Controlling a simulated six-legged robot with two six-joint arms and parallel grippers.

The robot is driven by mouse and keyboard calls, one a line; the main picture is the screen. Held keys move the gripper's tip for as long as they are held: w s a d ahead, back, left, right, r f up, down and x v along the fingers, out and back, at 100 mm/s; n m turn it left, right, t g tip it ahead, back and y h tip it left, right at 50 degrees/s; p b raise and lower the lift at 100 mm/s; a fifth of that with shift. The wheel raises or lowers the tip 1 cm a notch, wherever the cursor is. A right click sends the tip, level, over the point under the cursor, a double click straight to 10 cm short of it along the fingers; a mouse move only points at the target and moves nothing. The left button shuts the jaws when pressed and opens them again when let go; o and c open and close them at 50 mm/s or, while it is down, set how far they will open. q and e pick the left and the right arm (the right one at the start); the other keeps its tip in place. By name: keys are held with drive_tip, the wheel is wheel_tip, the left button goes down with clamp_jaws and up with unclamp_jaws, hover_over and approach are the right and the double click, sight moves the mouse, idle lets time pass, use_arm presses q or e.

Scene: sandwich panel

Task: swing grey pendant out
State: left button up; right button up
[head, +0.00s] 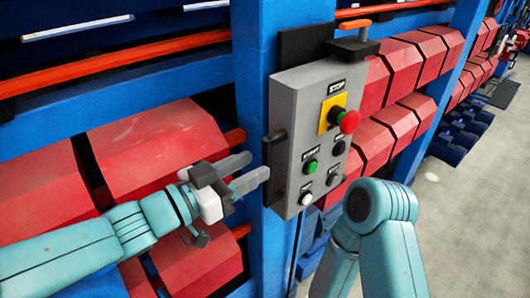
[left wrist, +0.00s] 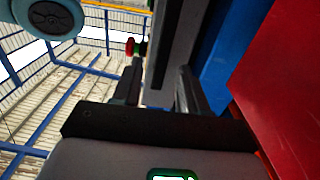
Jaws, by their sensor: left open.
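The grey pendant (head: 300,115) is an upright control box at the blue post. It has a red stop button (head: 349,122) on a yellow plate, a green button (head: 311,167), and several black and white ones. A dark bar runs down its left side. My left gripper (head: 258,167) is open and empty beside the pendant's lower left edge. In the left wrist view its two fingers (left wrist: 160,80) lie on either side of the pendant's edge (left wrist: 171,45). I cannot tell whether they touch it. My right gripper is out of view.
The blue post (head: 257,60) stands behind the pendant. Red blocks (head: 165,150) fill the rack at left, and more stand at right. My right arm is below the pendant. Grey floor (head: 470,190) lies open at right.

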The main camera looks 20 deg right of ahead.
sight(264, 160)
use_arm(q)
drive_tip(key=x, duration=0.3)
drive_tip(key=shift+w+d, duration=0.2)
drive_tip(key=shift+d, duration=0.15)
drive_tip(key=shift+w+d+p, duration=0.15)
drive_tip(key=shift+d+p, duration=0.2)
drive_tip(key=shift+d, duration=0.15)
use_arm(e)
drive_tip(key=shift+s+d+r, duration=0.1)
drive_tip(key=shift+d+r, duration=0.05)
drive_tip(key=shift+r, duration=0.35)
